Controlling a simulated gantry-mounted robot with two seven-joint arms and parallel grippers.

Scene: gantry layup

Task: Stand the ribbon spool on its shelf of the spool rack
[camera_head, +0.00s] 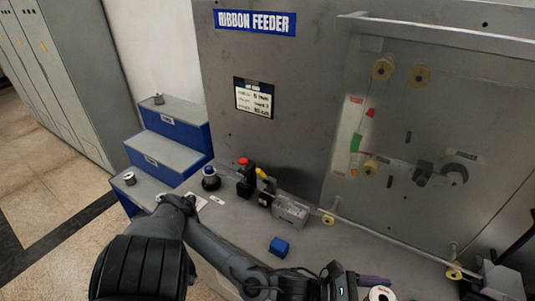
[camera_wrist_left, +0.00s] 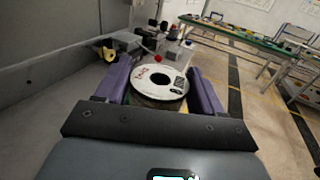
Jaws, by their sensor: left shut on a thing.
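The ribbon spool (camera_wrist_left: 150,75) is a white-faced disc with red markings and a dark central hole. In the left wrist view it sits between the two purple fingers of my left gripper (camera_wrist_left: 162,88), which is shut on it. In the head view the spool (camera_head: 382,294) shows only partly at the bottom edge, beside a purple finger. The spool rack (camera_head: 170,148) is a blue stepped stand with grey shelf tops and small labels, at the left, well apart from the gripper. Small metal items sit on its top and lowest shelves. My right gripper is not in view.
The ribbon feeder panel (camera_head: 290,90) rises behind the grey worktop (camera_head: 345,262). A red-topped black device (camera_head: 245,182), a dark knob-like part (camera_head: 210,178), a metal block (camera_head: 290,211) and a blue block (camera_head: 279,246) stand between gripper and rack. The middle shelf looks bare.

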